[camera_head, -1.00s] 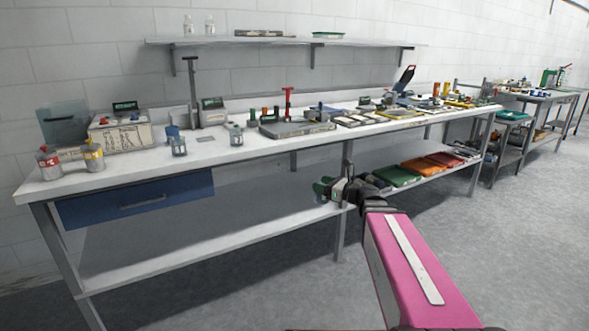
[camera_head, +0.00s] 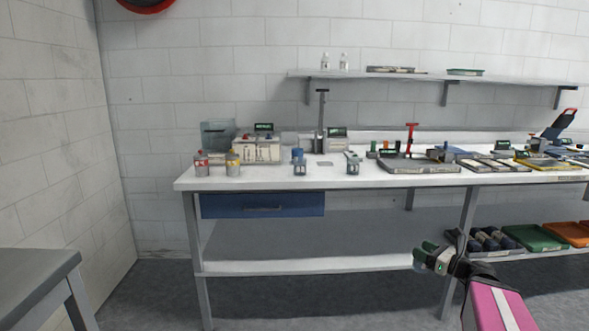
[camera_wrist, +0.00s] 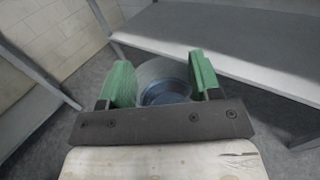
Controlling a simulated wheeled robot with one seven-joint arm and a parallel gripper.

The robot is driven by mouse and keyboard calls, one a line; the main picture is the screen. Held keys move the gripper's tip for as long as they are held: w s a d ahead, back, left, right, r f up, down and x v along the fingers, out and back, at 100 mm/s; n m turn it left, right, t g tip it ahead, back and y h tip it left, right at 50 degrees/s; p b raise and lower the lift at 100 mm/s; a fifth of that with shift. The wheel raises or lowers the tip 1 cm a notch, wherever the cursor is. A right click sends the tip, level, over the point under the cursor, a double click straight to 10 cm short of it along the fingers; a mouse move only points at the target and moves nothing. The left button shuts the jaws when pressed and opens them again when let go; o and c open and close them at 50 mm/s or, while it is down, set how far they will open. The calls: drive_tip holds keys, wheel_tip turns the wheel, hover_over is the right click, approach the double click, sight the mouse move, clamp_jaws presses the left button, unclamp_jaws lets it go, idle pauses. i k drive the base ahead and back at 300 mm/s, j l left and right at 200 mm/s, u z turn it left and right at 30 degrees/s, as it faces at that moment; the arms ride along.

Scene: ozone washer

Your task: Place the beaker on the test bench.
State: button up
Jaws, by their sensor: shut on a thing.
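My gripper (camera_head: 428,256) is at the lower right of the head view, in front of the bench and below its top. In the wrist view its green fingers (camera_wrist: 160,85) are shut on a clear, bluish beaker (camera_wrist: 165,92) that sits between them. The beaker is too small to make out clearly in the head view. The test bench (camera_head: 270,180) has a white top with a blue drawer (camera_head: 262,205) under its left end.
Red-capped and yellow-capped bottles (camera_head: 202,163) stand at the bench's left end. Blue-topped (camera_head: 299,163) and green-topped (camera_head: 352,163) containers stand further right, with bare top between. Trays and tools crowd the right part. A grey table (camera_head: 40,278) is at lower left.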

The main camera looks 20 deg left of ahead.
sight(325, 164)
drive_tip(key=i+l+u, duration=0.1)
drive_tip(key=u, duration=0.3)
drive_tip(key=l+u, duration=0.1)
drive_tip(key=u, duration=0.3)
drive_tip(key=i+l+u, duration=0.1)
drive_tip(key=u, duration=0.35)
drive_tip(key=l+u, duration=0.15)
drive_tip(key=u, duration=0.25)
drive_tip(key=l+u, duration=0.25)
drive_tip(key=l, duration=0.4)
drive_tip(key=l+u, duration=0.2)
drive_tip(key=l, duration=0.5)
drive_tip(key=k+l+u, duration=0.1)
drive_tip(key=l+u, duration=0.15)
drive_tip(key=l, duration=0.4)
